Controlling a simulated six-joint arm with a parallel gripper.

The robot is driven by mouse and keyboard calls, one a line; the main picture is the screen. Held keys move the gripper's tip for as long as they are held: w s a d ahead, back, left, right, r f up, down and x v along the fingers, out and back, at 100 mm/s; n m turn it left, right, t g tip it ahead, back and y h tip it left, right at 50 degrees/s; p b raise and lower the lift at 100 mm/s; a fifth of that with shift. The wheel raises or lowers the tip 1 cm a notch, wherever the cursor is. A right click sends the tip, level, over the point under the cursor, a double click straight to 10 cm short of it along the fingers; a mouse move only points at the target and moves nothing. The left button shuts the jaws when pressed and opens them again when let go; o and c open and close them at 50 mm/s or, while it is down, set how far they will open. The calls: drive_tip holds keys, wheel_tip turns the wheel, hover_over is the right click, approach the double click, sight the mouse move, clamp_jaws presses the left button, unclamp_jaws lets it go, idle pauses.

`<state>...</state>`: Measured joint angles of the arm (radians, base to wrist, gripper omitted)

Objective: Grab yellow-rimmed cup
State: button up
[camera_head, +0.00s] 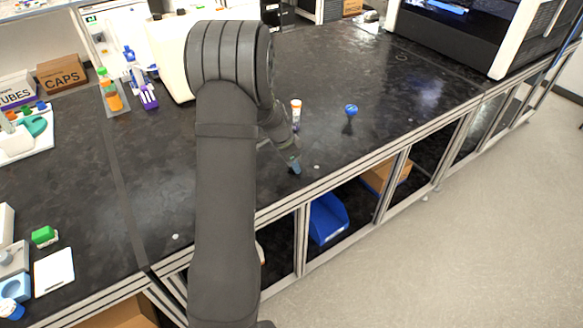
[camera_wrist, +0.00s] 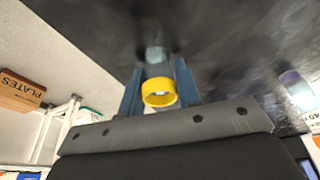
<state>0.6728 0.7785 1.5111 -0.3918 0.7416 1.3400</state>
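The yellow-rimmed cup (camera_wrist: 159,92) shows in the wrist view between the two fingers of my gripper (camera_wrist: 160,78), its round yellow rim turned toward the camera. One finger is on each side, very close to the rim. I cannot tell whether they press on it. A pale blue-grey shape beyond the rim is blurred, perhaps the cup's body or a reflection. In the head view my gripper (camera_head: 294,167) points down low over the black bench near its front edge. The cup cannot be made out there.
A blue bin (camera_head: 327,219) sits on the shelf below. The bench between gripper and printer-like machine (camera_head: 470,35) is mostly clear.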

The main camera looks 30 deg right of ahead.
drive_tip(key=c, duration=0.5)
drive_tip(key=shift+r, duration=0.1)
